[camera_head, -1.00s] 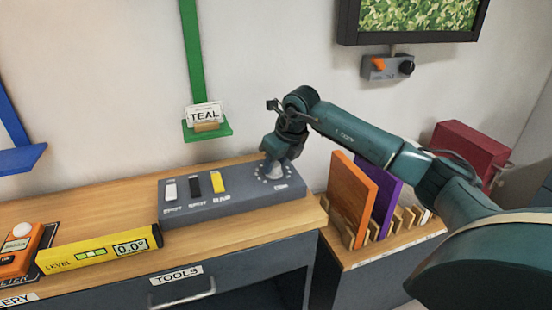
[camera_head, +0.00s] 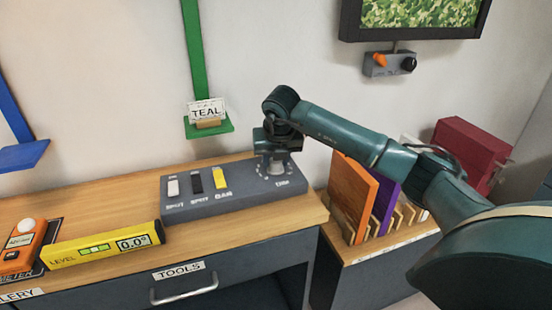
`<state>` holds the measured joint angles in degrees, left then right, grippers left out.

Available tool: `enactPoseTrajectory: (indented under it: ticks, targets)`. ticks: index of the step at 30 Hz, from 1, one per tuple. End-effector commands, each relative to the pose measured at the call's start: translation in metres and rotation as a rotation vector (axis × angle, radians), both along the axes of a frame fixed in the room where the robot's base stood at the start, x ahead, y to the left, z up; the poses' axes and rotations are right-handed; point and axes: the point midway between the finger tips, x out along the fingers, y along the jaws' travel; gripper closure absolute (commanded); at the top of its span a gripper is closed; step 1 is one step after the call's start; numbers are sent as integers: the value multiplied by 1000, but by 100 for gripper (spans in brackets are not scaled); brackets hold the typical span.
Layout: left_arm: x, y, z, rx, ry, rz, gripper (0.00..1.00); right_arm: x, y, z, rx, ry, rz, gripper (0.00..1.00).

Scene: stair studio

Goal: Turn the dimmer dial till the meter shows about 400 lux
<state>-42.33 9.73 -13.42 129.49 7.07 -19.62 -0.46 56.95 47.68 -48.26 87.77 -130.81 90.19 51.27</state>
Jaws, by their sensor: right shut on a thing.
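The dimmer dial (camera_head: 274,168) is at the right end of a grey control panel (camera_head: 215,207) on the wooden bench, with marks around it. My right gripper (camera_head: 274,160) comes down on the dial from above and is shut on it; its fingers and wrist hide most of the dial. An orange light meter (camera_head: 20,249) with a white dome lies at the left edge; its small display is too small to read. My left gripper does not show.
White, black and yellow sliders (camera_head: 197,182) stand on the panel left of the dial. A yellow level (camera_head: 105,244) reads 0.0° on the bench (camera_head: 85,200). Orange and purple boards (camera_head: 354,190) stand in a rack at right.

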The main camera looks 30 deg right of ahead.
Motion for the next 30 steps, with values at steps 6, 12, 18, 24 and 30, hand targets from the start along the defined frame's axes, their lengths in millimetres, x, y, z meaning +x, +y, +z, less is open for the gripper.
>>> enactPoseTrajectory:
  ticks: [6, 12, 18, 24, 30]
  targets:
    - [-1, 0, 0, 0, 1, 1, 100, 0, 0, 0, 0, 0, -9, 89]
    - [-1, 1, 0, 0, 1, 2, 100, 0, 0, 0, 0, 0, -9, 89]
    - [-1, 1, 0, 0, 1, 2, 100, 0, 0, 0, 0, 0, -8, 53]
    - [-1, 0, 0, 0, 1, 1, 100, 0, 0, 0, 0, 0, -8, 45]
    - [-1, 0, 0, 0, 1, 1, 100, -1, 0, 4, 1, 0, -7, 45]
